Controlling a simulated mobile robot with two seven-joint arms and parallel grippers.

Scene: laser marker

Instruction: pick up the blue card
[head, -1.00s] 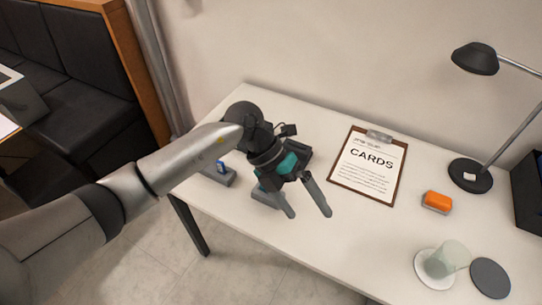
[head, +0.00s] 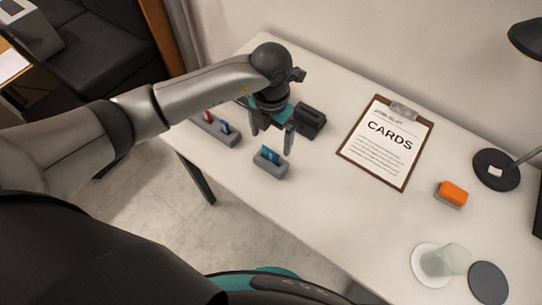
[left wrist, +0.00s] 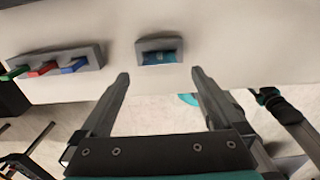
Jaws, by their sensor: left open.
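A small grey holder (head: 268,171) on the table has a blue-teal card (head: 268,153) standing in it. The card also shows in the left wrist view (left wrist: 159,57), in front of the open jaws. A longer grey rack (head: 222,137) to its left holds a red card (head: 208,116) and a darker blue card (head: 225,127); the left wrist view also shows a green card (left wrist: 15,73) there. My left gripper (head: 271,142) is open and empty, just behind and above the small holder in the head view. What seems to be my right gripper is small at the right of the left wrist view.
A black box (head: 309,121) stands right behind the left gripper. A clipboard marked CARDS (head: 375,150), an orange block (head: 453,193), a glass (head: 447,260) and a lamp (head: 497,170) are farther right. The table between the small holder and the clipboard is clear.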

